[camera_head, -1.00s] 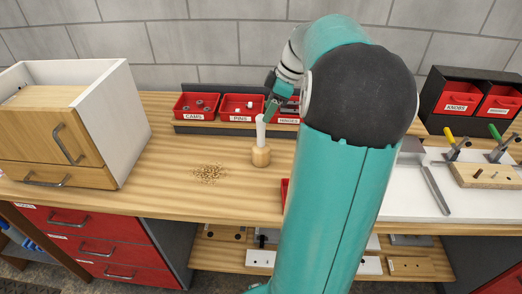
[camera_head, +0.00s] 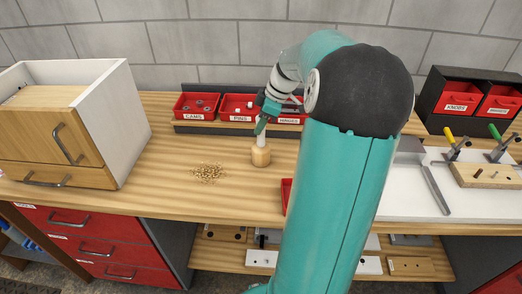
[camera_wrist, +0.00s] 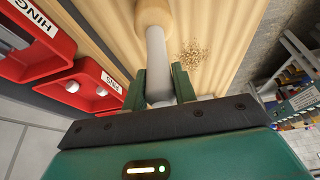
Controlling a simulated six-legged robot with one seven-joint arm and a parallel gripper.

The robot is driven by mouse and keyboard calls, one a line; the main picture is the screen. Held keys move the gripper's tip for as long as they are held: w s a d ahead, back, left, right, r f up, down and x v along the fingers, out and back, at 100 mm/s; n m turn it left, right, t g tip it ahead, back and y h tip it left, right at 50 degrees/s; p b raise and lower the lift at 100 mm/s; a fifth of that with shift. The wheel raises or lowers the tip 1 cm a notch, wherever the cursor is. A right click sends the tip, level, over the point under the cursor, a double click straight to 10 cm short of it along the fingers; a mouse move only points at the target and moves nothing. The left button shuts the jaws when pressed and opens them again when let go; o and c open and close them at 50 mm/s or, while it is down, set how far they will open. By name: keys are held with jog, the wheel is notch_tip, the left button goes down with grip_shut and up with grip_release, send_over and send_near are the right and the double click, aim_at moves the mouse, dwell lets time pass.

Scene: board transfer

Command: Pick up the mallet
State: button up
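The mallet (camera_head: 261,156) stands upright on the wooden bench, its wooden head down and its pale handle up. It also shows in the wrist view (camera_wrist: 156,48), with the wooden head at the top edge. My gripper (camera_head: 262,121) is at the upper part of the handle. In the wrist view, the two green fingers (camera_wrist: 159,84) lie on either side of the handle with little or no gap. I cannot tell whether they press on it. The head still appears to rest on the bench.
Red bins of cams (camera_head: 196,106) and pins (camera_head: 241,107) stand behind the mallet. A pile of small brown bits (camera_head: 208,173) lies to its left, and a drawer cabinet (camera_head: 130,125) stands further left. A white board (camera_head: 405,200) with tools is at the right.

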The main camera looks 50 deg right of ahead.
grip_shut()
jog(key=shift+r, duration=0.15)
